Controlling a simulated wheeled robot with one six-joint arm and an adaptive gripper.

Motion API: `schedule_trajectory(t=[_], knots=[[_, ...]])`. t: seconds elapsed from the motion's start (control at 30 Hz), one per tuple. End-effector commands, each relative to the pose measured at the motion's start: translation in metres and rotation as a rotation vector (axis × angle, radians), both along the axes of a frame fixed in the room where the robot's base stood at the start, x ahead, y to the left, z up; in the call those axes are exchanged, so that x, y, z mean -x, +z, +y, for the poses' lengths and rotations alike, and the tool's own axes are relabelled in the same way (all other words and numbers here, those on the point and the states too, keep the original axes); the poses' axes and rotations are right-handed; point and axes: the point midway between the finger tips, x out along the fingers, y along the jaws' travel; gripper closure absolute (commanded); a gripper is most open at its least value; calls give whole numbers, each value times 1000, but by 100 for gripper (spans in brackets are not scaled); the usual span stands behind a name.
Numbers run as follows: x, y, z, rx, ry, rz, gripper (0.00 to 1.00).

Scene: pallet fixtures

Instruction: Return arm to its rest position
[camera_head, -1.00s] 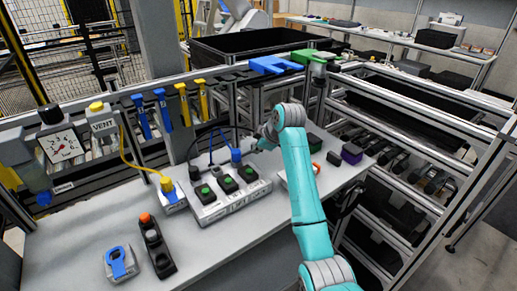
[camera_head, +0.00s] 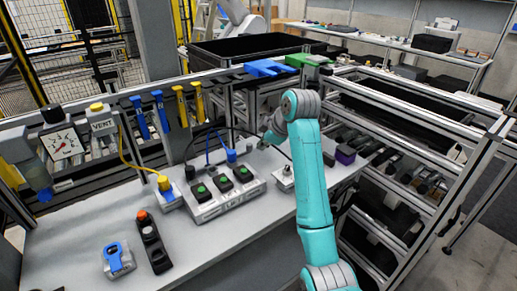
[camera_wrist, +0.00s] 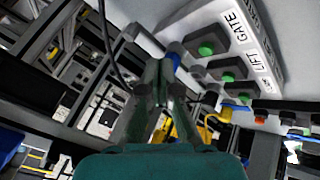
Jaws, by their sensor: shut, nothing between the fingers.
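My teal arm reaches from the lower right of the head view over the workbench (camera_head: 245,228), with its elbow bent high. The wrist end is small in the head view, beyond the elbow, near the blue-plugged cable. In the wrist view my gripper (camera_wrist: 161,68) is shut, its two dark fingers together with nothing between them. Behind it in that view is the control box (camera_wrist: 225,60) with green buttons and the labels GATE and LIFT. The same box (camera_head: 238,205) sits on the bench in the head view. I cannot tell the exact gap between fingers and box.
A gauge (camera_head: 63,144) stands at far left. A metal rack (camera_head: 410,150) borders the right.

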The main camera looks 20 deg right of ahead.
Motion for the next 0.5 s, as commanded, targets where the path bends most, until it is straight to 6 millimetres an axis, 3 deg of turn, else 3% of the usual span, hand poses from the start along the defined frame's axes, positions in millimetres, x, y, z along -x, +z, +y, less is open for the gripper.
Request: schedule_trajectory(t=[0.5], knots=[[4, 6, -1, 0, 0, 0, 100]])
